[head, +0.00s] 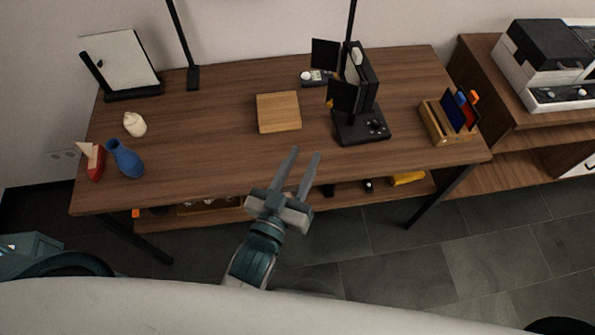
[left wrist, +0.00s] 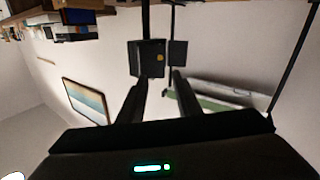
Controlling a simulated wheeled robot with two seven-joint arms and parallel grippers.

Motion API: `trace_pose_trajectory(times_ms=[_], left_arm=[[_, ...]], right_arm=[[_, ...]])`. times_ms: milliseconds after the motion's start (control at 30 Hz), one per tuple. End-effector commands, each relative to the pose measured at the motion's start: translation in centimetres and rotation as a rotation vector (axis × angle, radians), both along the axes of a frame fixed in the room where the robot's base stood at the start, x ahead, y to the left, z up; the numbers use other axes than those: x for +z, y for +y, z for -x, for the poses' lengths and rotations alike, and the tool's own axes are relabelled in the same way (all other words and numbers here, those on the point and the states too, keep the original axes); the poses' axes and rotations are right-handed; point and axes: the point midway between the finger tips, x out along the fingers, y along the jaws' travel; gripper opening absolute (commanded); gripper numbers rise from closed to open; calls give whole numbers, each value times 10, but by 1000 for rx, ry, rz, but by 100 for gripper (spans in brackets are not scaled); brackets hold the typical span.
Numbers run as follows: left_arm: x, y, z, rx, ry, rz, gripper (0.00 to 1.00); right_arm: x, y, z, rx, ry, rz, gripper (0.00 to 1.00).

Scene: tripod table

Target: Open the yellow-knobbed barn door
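A black lamp-like fixture (head: 366,77) stands on a dark base on the wooden table. Two black flaps stick out on its left side. The nearer flap (head: 343,96) has a small yellow knob (head: 330,103) at its left edge; the farther flap (head: 325,54) is above it in the picture. In the left wrist view the yellow knob (left wrist: 159,57) shows on a dark flap (left wrist: 146,59), beyond the fingertips. My left gripper (head: 306,153) is open and empty, in front of the fixture and apart from it. My right gripper is not in view.
A wooden block (head: 278,112) lies mid-table. A blue vase (head: 125,158), a red-and-white object (head: 92,160) and a cream figurine (head: 134,124) stand at left. A wooden holder (head: 438,122) stands right of the fixture. The table's front middle is clear.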

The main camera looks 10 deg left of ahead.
Motion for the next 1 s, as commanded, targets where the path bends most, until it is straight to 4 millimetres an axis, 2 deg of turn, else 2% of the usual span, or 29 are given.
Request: trace_pose_trajectory(times_ms=[200,567,600,700,733,867,967,1000], left_arm=[[-1,5,20,0,1,0,31],[0,6,23,0,0,0,31],[0,6,23,0,0,0,29],[-2,6,23,-1,4,-2,5],[-5,5,23,-1,8,-4,0],[-30,3,21,-11,46,-21,0],[-68,0,21,-23,106,-48,0],[-88,-1,21,-28,137,-62,0]], right_arm=[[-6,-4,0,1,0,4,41],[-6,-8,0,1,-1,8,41],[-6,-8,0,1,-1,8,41],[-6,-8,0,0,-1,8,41],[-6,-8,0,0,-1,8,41],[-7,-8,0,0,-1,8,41],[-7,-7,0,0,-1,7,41],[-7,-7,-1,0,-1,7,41]])
